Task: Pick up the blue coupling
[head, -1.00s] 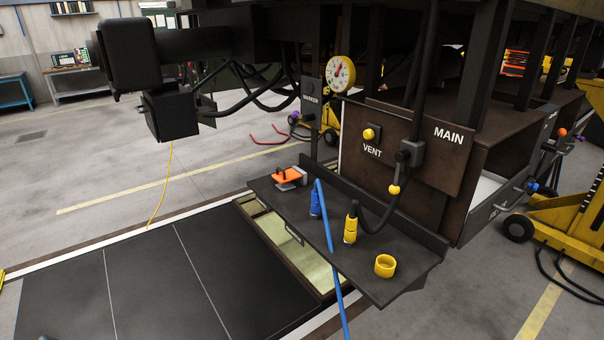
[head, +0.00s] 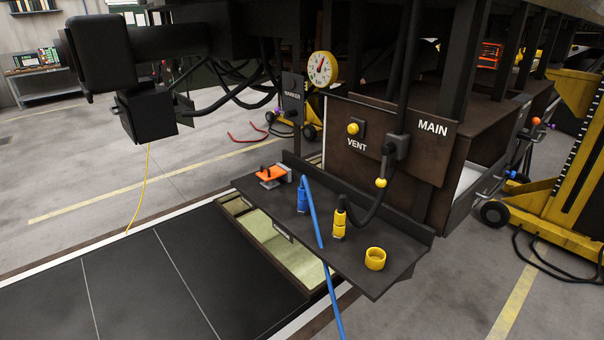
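The blue coupling (head: 302,199) stands upright on a dark shelf (head: 372,278) below the railcar. A blue hose (head: 314,222) comes off its top, bends over and hangs down past the shelf's front edge. A yellow coupling (head: 339,226) with a black hose stands to its right on the same shelf. Neither of my grippers shows in the head view.
An orange-handled device (head: 271,174) lies at the shelf's left end, and a yellow ring (head: 375,258) sits near its right end. Behind are the MAIN panel (head: 417,153), a yellow vent knob (head: 353,129) and a gauge (head: 321,69). A yellow lifting jack (head: 556,203) stands right.

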